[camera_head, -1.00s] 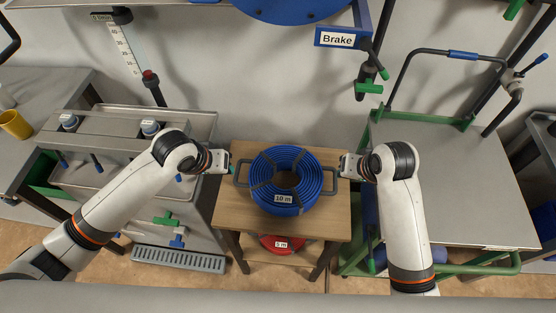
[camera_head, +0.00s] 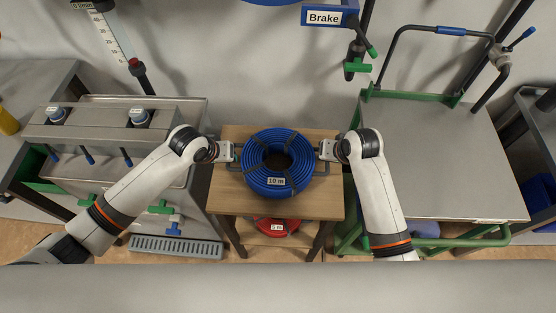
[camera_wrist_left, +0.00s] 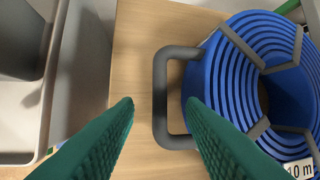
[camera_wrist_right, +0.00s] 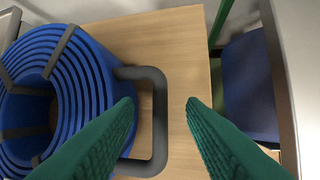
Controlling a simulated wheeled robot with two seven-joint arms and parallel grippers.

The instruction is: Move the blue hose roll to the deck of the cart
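The blue hose roll (camera_head: 277,162), labelled 10 m, lies flat on a small wooden table (camera_head: 240,203). It has a dark grey handle on each side. My left gripper (camera_head: 232,152) is at the left handle (camera_wrist_left: 160,95), which lies between its two open green fingers in the left wrist view. My right gripper (camera_head: 325,150) is at the right handle (camera_wrist_right: 160,120), also between open fingers in the right wrist view. Neither finger pair is closed on a handle. The cart's grey deck (camera_head: 440,155) is to the right of the table and is bare.
A red hose roll (camera_head: 277,226) is on the shelf under the table. A metal sink unit (camera_head: 110,140) with bottles is left. A brake lever box (camera_head: 330,15) hangs above.

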